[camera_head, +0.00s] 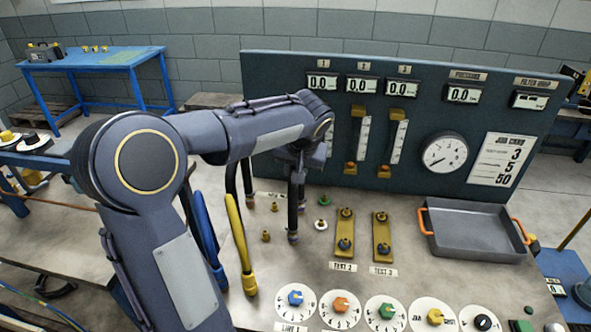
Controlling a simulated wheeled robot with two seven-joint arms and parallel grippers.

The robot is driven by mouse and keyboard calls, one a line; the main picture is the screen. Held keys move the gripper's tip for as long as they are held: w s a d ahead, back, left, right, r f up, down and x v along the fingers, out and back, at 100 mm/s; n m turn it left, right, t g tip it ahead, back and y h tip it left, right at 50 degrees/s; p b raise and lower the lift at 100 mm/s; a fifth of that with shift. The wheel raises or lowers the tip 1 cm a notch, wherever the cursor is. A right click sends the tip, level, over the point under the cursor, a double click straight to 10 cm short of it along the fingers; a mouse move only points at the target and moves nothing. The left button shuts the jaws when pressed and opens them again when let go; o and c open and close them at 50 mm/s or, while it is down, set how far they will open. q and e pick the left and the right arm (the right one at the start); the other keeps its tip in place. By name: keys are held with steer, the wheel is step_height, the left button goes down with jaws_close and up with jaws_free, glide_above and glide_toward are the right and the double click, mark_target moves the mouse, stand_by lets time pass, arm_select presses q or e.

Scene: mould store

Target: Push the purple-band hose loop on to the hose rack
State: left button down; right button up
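My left arm comes in from the lower left and bends over the bench, its wrist hanging down in front of the grey panel. My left gripper (298,172) is small and dark there, and I cannot make out its fingers. A dark hose length (293,212) hangs below it, with a purplish tint at its lower end. I cannot tell whether the gripper holds it. Other hoses show beside the arm: a blue one (206,230), a yellow one (240,245) and dark ones. No hose rack can be made out; my arm covers much of that area. My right gripper is out of view.
The upright panel (420,100) with gauges stands behind the bench. Brass test plates (382,237) and small fittings stand right of the hoses. A grey tray (474,238) with orange handles sits at the right. Several dials (386,312) line the front. A blue table (95,62) stands far left.

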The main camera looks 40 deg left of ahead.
arm_select(q)
steer(key=c, duration=1.1)
jaws_free()
steer(key=v, duration=0.7)
steer(key=shift+d+r, duration=0.2)
steer(key=shift+r, duration=0.15)
steer(key=s+d+f+m+t+h, duration=0.1)
steer(key=s+d+f+h, duration=0.1)
steer(key=s+d, duration=0.3)
steer(key=s+d+f+m+t+h, duration=0.1)
steer(key=s+d+f+h, duration=0.2)
steer(key=s, duration=0.6)
steer(key=s+d+f+m+t+h, duration=0.1)
steer(key=s+d+f+m+h, duration=0.1)
steer(key=s+d+f, duration=0.4)
steer(key=shift+s+d+f+h, duration=0.1)
steer(key=shift+s+d+h, duration=0.15)
steer(key=shift+d, duration=0.25)
steer(key=shift+s+d+f+h, duration=0.1)
steer(key=shift+s+d+h, duration=0.05)
steer(key=shift+s+d, duration=0.3)
